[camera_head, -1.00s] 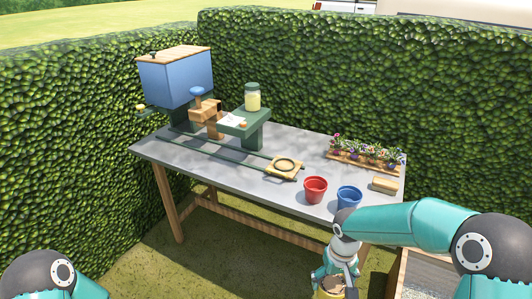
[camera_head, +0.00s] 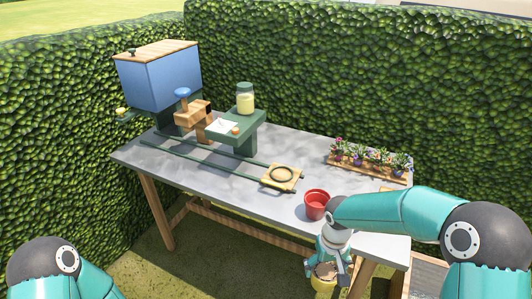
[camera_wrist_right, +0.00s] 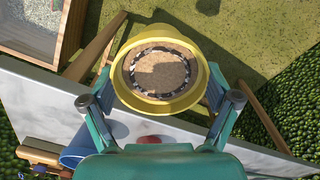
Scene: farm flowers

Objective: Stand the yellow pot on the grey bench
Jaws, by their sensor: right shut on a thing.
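The yellow pot (camera_head: 324,287) is held low at the near side of the grey bench (camera_head: 225,172), below the level of its top. In the right wrist view the yellow pot (camera_wrist_right: 160,104) is filled with brown soil, and the gripper's fingers clasp it on both sides. My right gripper (camera_head: 328,270) is shut on it; it also shows in the right wrist view (camera_wrist_right: 158,92). The pot is clear of the bench top. My left arm shows only at the lower left, and its gripper is out of view.
A red pot (camera_head: 317,204) stands near the bench's front edge. A blue pot (camera_wrist_right: 76,155) shows partly in the right wrist view. A flower tray (camera_head: 370,158) stands at the back right, a yellow square holder (camera_head: 282,177) mid-bench, a blue hopper machine (camera_head: 160,78) at left. Hedges close the back.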

